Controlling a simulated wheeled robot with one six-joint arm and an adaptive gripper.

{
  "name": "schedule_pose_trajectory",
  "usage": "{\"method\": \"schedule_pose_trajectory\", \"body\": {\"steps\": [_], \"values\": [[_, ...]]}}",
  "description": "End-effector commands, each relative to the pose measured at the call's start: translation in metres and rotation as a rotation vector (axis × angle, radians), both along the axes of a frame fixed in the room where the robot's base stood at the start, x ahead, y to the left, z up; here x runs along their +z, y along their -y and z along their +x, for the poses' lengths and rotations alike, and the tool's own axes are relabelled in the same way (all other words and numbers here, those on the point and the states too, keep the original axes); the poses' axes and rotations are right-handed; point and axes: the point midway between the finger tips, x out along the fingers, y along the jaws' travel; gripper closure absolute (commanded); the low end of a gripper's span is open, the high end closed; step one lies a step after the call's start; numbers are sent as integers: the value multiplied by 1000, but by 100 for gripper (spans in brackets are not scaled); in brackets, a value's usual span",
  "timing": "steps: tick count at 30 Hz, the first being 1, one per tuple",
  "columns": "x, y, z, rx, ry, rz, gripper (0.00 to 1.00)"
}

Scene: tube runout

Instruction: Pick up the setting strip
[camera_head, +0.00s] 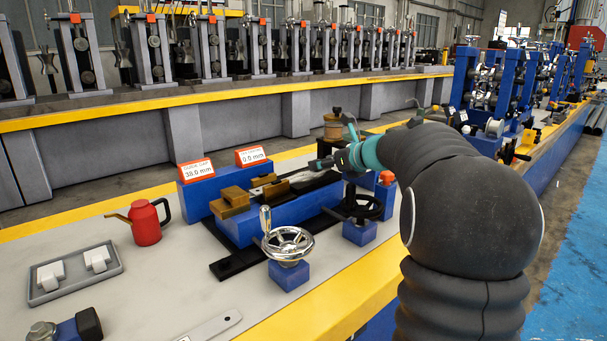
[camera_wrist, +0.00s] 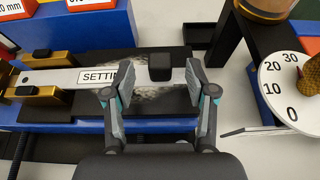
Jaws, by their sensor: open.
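The setting strip (camera_wrist: 60,78) is a pale flat bar with a printed label, partly readable as "SETTI". In the wrist view it runs across a blue block, its left part between brass guide blocks (camera_wrist: 42,92). A black block (camera_wrist: 159,67) stands on or by the strip between my fingers. My gripper (camera_wrist: 152,86) is open, its fingers to the left and right of that black block. The left finger hides part of the label. In the head view my gripper (camera_head: 318,164) is at the right end of the blue fixture (camera_head: 262,222), where the strip shows only in part.
Signs reading 38.0 mm (camera_head: 195,170) and 0.0 mm (camera_head: 251,156) stand behind the fixture. Handwheels (camera_head: 288,245) stand in front. A red oil can (camera_head: 146,222) and grey tray (camera_head: 75,274) are left. A numbered dial (camera_wrist: 290,90) is close right of my gripper.

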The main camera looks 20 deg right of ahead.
Motion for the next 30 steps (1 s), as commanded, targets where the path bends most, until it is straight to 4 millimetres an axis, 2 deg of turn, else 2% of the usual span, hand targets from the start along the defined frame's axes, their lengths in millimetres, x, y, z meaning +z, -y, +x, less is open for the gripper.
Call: {"method": "schedule_pose_trajectory", "body": {"steps": [3, 6, 13, 18, 20, 30], "values": [[-7, -6, 16, 2, -2, 2, 44], [-10, -9, 24, 0, 0, 1, 44], [-10, -10, 26, 0, 0, 0, 44], [-10, -10, 25, 0, 0, 0, 86], [-10, -9, 25, 0, 0, 0, 100], [-7, -9, 25, -1, 1, 0, 100]]}}
